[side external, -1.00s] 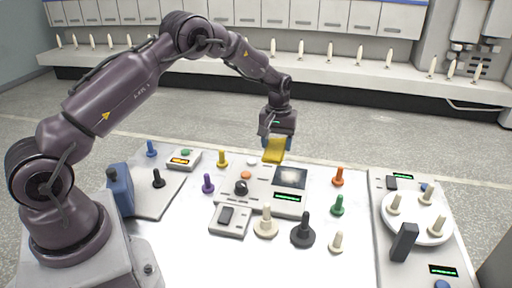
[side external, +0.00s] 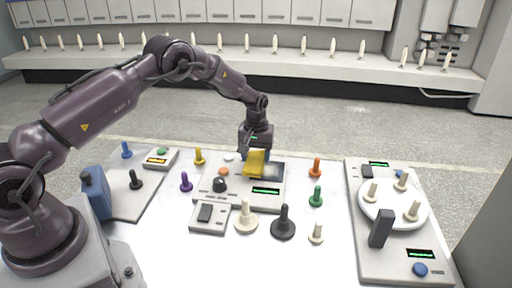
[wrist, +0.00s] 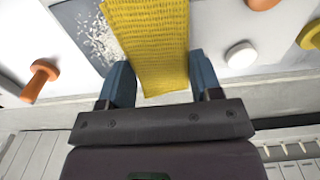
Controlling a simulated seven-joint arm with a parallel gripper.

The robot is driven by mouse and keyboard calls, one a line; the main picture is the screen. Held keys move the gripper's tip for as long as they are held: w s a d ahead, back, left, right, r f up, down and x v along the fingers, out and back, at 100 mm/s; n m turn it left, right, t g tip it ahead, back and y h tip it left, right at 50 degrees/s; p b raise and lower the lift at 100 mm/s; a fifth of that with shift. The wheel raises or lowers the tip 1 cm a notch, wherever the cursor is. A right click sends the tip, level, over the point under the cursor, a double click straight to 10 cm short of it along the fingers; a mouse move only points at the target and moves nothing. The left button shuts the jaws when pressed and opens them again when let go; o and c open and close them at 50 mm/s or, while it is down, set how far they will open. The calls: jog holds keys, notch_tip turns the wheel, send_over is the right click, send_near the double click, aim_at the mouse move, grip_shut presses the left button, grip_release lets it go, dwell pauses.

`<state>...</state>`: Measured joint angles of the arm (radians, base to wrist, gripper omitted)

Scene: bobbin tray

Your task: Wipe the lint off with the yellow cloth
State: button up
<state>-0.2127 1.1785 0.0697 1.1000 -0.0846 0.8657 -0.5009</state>
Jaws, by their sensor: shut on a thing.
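My gripper (side external: 256,156) is shut on the yellow cloth (side external: 254,167), which hangs from it over the dark panel (side external: 273,171) of the grey console. In the wrist view the cloth (wrist: 152,35) stretches between and beyond the blue fingers of my gripper (wrist: 160,70). The lint (wrist: 97,38) shows there as white specks scattered on the dark panel (wrist: 70,22), just left of the cloth. The cloth covers part of the panel, so any lint beneath it is hidden. I cannot tell whether the cloth presses on the panel.
An orange peg (side external: 315,167) and a green peg (side external: 316,196) stand right of the console. A yellow peg (side external: 199,157) and a purple peg (side external: 186,182) stand left. A white disc with cream bobbins (side external: 412,211) is at far right. White table is clear at the front.

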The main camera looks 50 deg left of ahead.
aim_at(279, 167)
jog(key=shift+f, duration=0.8)
jog(key=shift+w+d, duration=0.6)
jog(key=shift+c, duration=0.4)
jog(key=shift+w+d, duration=2.1)
jog(key=shift+d, duration=0.05)
jog(key=shift+s+a, duration=2.5)
jog(key=shift+a, duration=0.05)
jog(key=shift+w+d, duration=2.45)
jog(key=shift+w, duration=0.05)
jog(key=shift+s+a, duration=0.2)
jog(key=shift+a, duration=0.1)
jog(key=shift+s+a, duration=2.4)
jog(key=shift+s, duration=0.1)
jog(key=shift+r, duration=4.1)
